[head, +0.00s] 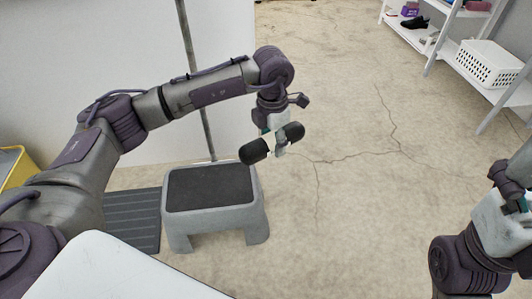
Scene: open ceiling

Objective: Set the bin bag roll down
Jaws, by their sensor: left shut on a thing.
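The bin bag roll (253,152) is a short black cylinder, held tilted in the air in the head view. My left gripper (281,141) is shut on it around its middle, with a black end showing on each side. In the picture the roll shows just above the right part of a grey step stool (205,224) with a dark top, apart from that top. My right gripper is only partly in view at the right edge, and its fingertips are cut off.
A dark ribbed mat (133,218) lies left of the stool, and a yellow container (12,168) stands at the far left. A white shelf with a white basket (488,64) and a dark shoe (414,22) stands at upper right. The cracked floor between is clear.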

